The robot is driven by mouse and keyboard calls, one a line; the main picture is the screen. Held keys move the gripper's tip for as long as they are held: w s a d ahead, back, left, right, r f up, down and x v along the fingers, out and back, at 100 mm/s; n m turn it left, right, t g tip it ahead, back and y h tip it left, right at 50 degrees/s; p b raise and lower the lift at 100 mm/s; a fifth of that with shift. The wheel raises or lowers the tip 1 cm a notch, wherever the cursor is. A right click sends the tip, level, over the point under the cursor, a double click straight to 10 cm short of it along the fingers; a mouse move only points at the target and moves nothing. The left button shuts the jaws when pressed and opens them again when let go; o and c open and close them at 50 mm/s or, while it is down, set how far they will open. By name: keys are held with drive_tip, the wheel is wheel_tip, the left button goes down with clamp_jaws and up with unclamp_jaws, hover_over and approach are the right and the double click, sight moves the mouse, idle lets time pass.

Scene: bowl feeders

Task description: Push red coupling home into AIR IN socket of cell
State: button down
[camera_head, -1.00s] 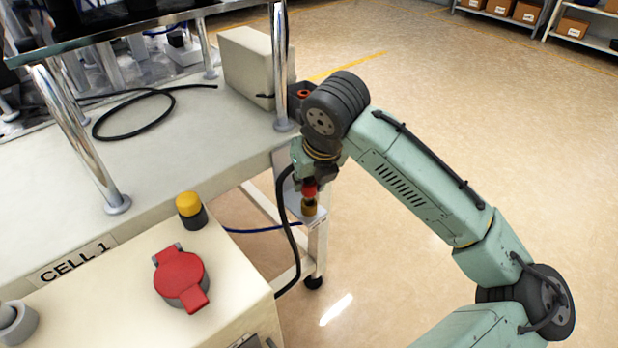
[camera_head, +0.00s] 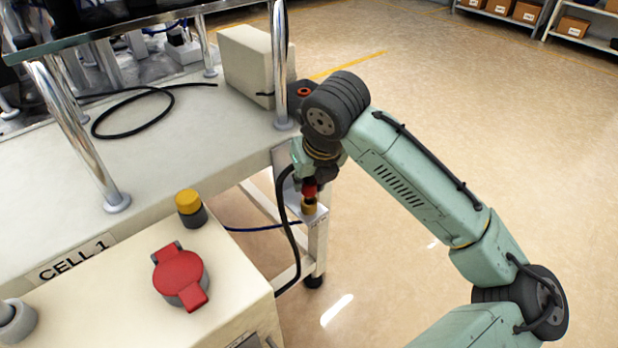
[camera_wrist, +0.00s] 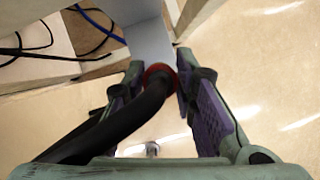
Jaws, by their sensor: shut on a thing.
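In the head view the red coupling (camera_head: 310,188) is at the lower end of my gripper (camera_head: 305,178), right above a brass-coloured socket (camera_head: 309,206) on a grey bracket at the table's corner leg. In the wrist view the red coupling (camera_wrist: 160,71) sits between the two purple-padded fingers of my gripper (camera_wrist: 158,82), with a thick black hose (camera_wrist: 130,117) running from it towards the camera. My gripper is shut on the coupling. The coupling looks in line with the socket and touching or very near it; how deep it sits cannot be told. The socket is hidden in the wrist view.
The white cell table (camera_head: 160,150) with chrome posts stands at the left. A cream cabinet (camera_head: 150,280) with a red rotary switch (camera_head: 181,278) and a yellow-topped button (camera_head: 190,208) stands in front. A blue hose (camera_head: 262,228) runs behind the bracket. Floor at right is free.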

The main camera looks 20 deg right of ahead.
drive_tip(key=shift+f+b, duration=0.9)
drive_tip(key=shift+f, duration=0.2)
idle(0.4)
drive_tip(key=c, duration=1.2)
unclamp_jaws()
drive_tip(key=shift+o, duration=0.8)
drive_tip(key=shift+w+p+v, duration=0.2)
drive_tip(key=shift+p+v, duration=2.3)
drive_tip(key=shift+v, duration=1.05)
drive_tip(key=shift+r, duration=0.15)
